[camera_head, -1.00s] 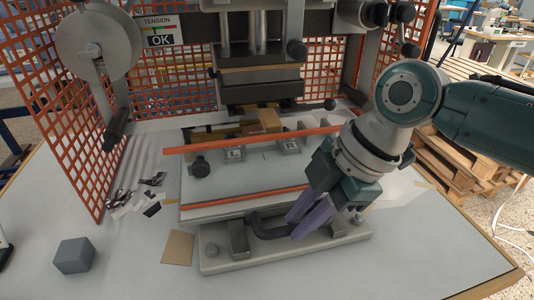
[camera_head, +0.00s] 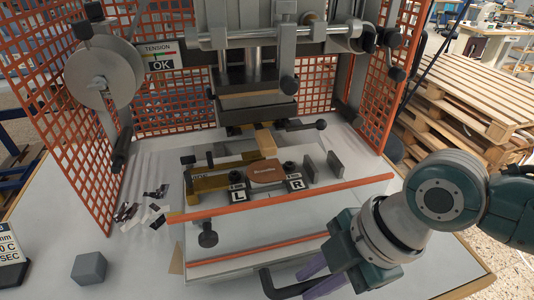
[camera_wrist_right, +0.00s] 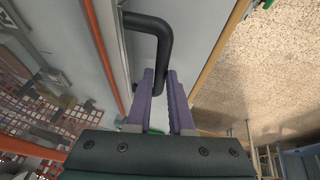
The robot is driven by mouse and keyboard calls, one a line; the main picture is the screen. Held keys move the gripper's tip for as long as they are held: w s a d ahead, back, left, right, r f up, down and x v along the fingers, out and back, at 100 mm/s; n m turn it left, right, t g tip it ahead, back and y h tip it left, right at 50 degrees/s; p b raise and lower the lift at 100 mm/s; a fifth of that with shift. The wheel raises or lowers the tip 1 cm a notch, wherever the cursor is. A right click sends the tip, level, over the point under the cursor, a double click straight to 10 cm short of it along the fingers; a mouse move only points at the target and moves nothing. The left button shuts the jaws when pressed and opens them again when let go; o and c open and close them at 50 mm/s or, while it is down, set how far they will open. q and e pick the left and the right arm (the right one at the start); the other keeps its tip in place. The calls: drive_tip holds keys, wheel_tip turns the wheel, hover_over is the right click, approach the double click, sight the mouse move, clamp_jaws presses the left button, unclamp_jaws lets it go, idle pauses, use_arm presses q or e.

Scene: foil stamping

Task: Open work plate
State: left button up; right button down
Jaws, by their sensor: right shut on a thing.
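The grey work plate (camera_head: 322,206) extends in front of the foil stamping press (camera_head: 255,105). It carries blocks marked L (camera_head: 238,196) and R (camera_head: 296,184), with a brown oval piece (camera_head: 266,172) between them. A clear guard with an orange top bar (camera_head: 280,200) and a lower orange bar (camera_head: 255,256) stands across its front. A black bent handle (camera_head: 268,282) is at the front; it also shows in the right wrist view (camera_wrist_right: 148,22). My right gripper (camera_head: 322,274), with purple fingers, is shut on the handle's end. My left gripper is not in view.
Orange mesh guards (camera_head: 84,130) flank the press. A grey cube (camera_head: 89,268) sits on the table's left, with dark scraps (camera_head: 130,211) behind it. Wooden pallets (camera_head: 465,95) stand beyond the table at right. The table's left front is mostly clear.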

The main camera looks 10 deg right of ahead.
drive_tip(key=s+p, duration=0.4)
drive_tip(key=s, duration=0.8)
drive_tip(key=shift+d+p, duration=0.15)
drive_tip(key=shift+p, duration=0.2)
drive_tip(key=c, duration=0.8)
unclamp_jaws()
drive_tip(key=shift+r, duration=0.1)
drive_tip(key=v, duration=0.9)
drive_tip(key=shift+d+r+p, duration=0.2)
drive_tip(key=shift+r+p, duration=0.1)
